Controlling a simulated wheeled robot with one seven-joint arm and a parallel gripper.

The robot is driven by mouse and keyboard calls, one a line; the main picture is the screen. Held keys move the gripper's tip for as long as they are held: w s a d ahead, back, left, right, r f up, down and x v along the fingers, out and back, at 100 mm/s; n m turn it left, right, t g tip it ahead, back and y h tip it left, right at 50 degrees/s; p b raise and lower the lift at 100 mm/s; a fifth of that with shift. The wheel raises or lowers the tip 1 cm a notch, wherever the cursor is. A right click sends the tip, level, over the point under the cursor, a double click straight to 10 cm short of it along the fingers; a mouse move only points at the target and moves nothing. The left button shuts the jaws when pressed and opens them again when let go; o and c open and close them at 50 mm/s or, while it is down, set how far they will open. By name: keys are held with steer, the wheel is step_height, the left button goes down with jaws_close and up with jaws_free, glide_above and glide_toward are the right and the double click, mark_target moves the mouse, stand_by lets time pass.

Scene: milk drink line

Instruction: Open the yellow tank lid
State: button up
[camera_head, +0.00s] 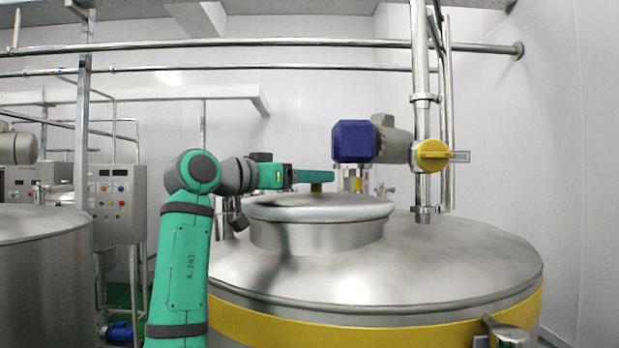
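The steel tank (430,255) with a yellow band (265,330) around its side fills the right of the head view. Its round steel lid (320,209) lies flat on the raised neck (310,237) and looks shut. My green arm comes up from the lower left and bends right. My gripper (318,178) is just above the back of the lid, in side view. A small gap seems to lie between it and the lid. Its fingers overlap in this view, so I cannot tell whether they are open or hold anything. No lid handle is clearly visible.
A blue motor (354,142) stands behind the lid, right of my gripper. A yellow valve (432,155) sits on a vertical pipe (420,60). Another steel tank (40,265) and a control panel (118,205) are on the left. Horizontal pipes cross above.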

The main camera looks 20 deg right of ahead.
steer(key=shift+x, duration=0.85)
